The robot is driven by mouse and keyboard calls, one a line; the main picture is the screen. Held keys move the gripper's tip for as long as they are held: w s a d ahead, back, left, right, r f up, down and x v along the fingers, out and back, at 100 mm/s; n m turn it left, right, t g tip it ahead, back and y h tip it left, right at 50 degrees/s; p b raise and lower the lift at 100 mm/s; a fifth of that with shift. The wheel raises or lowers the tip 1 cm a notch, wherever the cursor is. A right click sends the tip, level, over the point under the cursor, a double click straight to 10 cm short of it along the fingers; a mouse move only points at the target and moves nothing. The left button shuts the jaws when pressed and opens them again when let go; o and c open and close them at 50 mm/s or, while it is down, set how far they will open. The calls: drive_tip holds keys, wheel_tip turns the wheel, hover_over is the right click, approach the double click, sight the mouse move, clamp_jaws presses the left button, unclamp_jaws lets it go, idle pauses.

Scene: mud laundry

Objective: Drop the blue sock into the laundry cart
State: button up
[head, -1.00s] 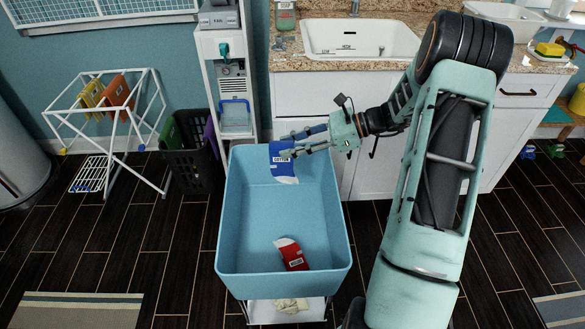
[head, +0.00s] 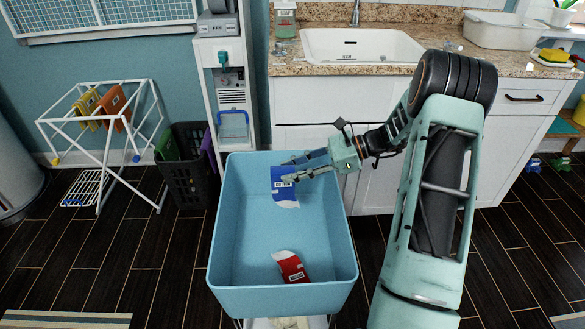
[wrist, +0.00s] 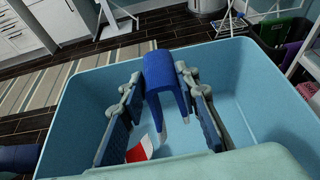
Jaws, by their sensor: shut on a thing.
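The blue sock (head: 284,187) has a white toe and a dark label. It hangs from my gripper (head: 303,164) inside the top of the light blue laundry cart (head: 231,225), near its back right. In the wrist view the sock (wrist: 163,75) is draped between the two fingers of my gripper (wrist: 165,110), which is shut on it. The cart's walls (wrist: 85,100) surround the fingers in that view. A red sock (head: 291,267) with a white end lies on the cart's floor, and it shows partly behind a finger in the wrist view (wrist: 138,153).
A dark basket (head: 186,180) and a white drying rack (head: 100,135) with yellow and orange cloths stand left of the cart. A white shelf unit (head: 205,90) is behind it. The sink counter (head: 290,65) is at the back right.

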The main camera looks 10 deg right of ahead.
drive_tip(key=shift+f, duration=0.2)
drive_tip(key=o, duration=1.1)
drive_tip(key=shift+o, duration=0.2)
drive_tip(key=v, duration=1.2)
drive_tip(key=shift+r, duration=0.1)
